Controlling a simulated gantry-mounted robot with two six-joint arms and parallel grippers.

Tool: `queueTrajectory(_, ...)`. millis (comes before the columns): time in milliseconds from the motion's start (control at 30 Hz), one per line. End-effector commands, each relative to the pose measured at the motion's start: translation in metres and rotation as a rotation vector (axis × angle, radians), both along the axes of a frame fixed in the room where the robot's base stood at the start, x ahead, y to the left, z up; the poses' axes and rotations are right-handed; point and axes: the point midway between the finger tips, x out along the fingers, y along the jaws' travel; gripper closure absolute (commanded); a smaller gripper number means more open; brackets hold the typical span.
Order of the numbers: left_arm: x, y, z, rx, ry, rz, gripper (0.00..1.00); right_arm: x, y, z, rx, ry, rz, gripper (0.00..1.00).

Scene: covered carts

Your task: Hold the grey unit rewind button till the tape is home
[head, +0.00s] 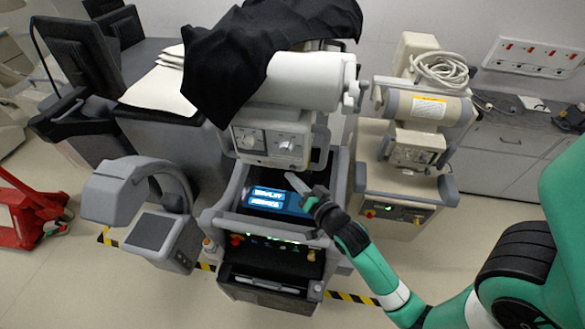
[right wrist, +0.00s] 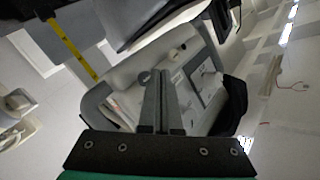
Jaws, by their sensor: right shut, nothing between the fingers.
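The grey unit (head: 228,222) is a wheeled cart in the middle of the head view, with a lit blue-and-white screen (head: 268,198) and a row of small coloured controls (head: 262,240) on its front. I cannot tell which control is the rewind button, and no tape can be made out. My right gripper (head: 289,176) is over the cart's right side, above and beside the screen, with its fingers shut and empty. In the right wrist view its closed fingers (right wrist: 161,75) point at a pale panel with round knobs (right wrist: 145,77); contact cannot be told. My left gripper is not in view.
A black cover (head: 262,45) drapes the top of the middle cart, beside a white cylinder (head: 305,80). A beige cart (head: 405,165) stands to the right, and a grey C-shaped unit (head: 150,240) to the left. A red pallet jack (head: 25,215) is at far left.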

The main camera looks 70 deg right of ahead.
Motion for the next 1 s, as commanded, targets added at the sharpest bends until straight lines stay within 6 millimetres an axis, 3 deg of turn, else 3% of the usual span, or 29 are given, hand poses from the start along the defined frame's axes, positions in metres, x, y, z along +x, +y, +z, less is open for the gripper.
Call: queueTrajectory(1000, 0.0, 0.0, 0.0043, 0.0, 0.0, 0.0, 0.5, 0.0013, -0.0084, 0.001, -0.001, -0.001, -0.001, 1.0)
